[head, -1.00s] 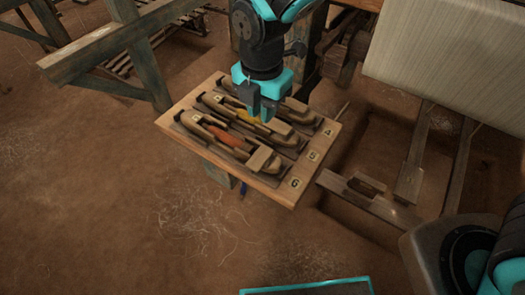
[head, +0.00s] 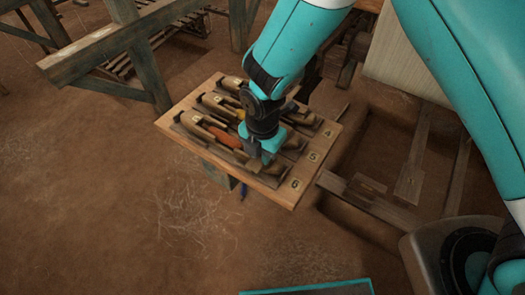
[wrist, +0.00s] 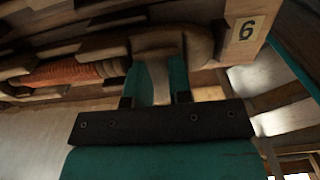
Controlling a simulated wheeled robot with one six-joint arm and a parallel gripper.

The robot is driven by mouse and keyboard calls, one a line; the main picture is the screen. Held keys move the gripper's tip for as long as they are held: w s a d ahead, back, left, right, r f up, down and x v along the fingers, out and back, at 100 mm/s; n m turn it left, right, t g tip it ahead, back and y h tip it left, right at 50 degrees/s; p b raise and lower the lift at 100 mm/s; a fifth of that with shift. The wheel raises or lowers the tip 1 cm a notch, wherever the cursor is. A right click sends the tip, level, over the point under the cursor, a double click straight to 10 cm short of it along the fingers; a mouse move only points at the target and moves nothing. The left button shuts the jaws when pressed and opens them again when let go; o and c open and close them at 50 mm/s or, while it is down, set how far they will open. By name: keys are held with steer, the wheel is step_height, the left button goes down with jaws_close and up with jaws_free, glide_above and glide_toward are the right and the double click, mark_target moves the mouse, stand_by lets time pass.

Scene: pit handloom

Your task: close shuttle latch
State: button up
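The shuttle with the orange bobbin (head: 225,137) lies in the row marked 6, nearest the front of the wooden board (head: 310,172). Its orange winding also shows in the wrist view (wrist: 62,73). My gripper (head: 266,158) points down at the right end of this shuttle, where its pale block-like latch sits mostly hidden behind the fingers. In the wrist view the two teal fingers (wrist: 158,78) are apart, close to the shuttle's rounded wooden end (wrist: 200,43). I see a gap between them and cannot tell whether they touch the latch.
A shuttle with a yellow bobbin (head: 240,114) lies in row 5, and another shuttle lies in row 4 behind it. Label 6 (wrist: 246,31) is right of the fingers. Loom timbers (head: 125,45) stand behind; the earth floor (head: 110,210) at left is open.

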jaws_close()
steer(key=shift+m, duration=0.4)
steer(key=m, duration=0.3)
steer(key=shift+p, duration=0.35)
steer(key=m, duration=0.4)
steer(key=shift+w+p, duration=0.1)
steer(key=shift+p, duration=0.2)
steer(key=m, duration=0.5)
steer(key=shift+w+m, duration=0.1)
steer(key=shift+m, duration=0.3)
steer(key=m, duration=0.4)
steer(key=shift+w+p, duration=0.1)
steer(key=shift+p, duration=0.3)
steer(key=shift+m, duration=0.3)
